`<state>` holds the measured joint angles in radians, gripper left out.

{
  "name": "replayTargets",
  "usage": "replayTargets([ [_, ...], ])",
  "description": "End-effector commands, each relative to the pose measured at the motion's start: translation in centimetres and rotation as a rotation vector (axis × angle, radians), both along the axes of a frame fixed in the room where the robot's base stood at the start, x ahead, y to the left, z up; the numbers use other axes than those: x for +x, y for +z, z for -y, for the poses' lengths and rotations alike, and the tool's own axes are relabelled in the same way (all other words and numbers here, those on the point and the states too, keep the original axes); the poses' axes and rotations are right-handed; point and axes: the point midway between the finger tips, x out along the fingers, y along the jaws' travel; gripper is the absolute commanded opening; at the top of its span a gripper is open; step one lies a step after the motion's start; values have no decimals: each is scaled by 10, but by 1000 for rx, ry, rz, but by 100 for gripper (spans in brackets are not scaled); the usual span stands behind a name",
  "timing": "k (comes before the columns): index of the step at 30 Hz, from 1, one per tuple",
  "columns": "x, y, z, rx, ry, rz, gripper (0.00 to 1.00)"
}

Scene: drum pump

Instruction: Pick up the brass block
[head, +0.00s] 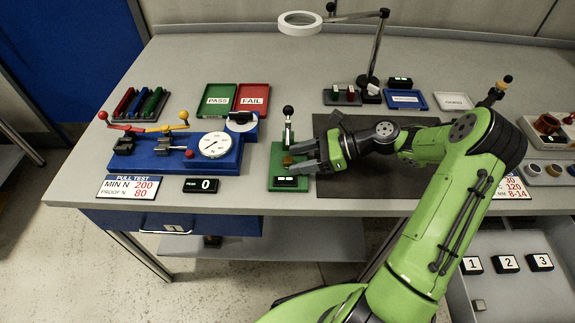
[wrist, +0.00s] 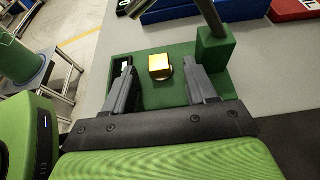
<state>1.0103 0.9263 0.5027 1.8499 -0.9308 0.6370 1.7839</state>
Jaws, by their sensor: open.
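The brass block (wrist: 160,66) is a small gold cube on the green base plate (wrist: 190,89) in the wrist view. In the head view the brass block (head: 288,160) shows small on the same green fixture (head: 284,182), close to my fingers. My gripper (wrist: 161,77) is open, with one grey finger on each side of the block and visible gaps between. In the head view my gripper (head: 299,156) reaches in from the right over the fixture. I cannot tell how far the fingertips are above the plate.
A green post with a dark lever (head: 288,120) stands at the back of the fixture, close to my right finger in the wrist view. The blue pull tester (head: 170,155) with a dial is to the left. A dark mat (head: 350,184) lies to the right, under my arm.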

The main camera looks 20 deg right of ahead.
Motion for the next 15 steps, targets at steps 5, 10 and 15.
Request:
replayTargets([
  [5, 0, 2, 0, 0, -1, 0, 55],
  [10, 0, 2, 0, 0, -1, 0, 29],
  [15, 0, 2, 0, 0, 0, 0, 3],
])
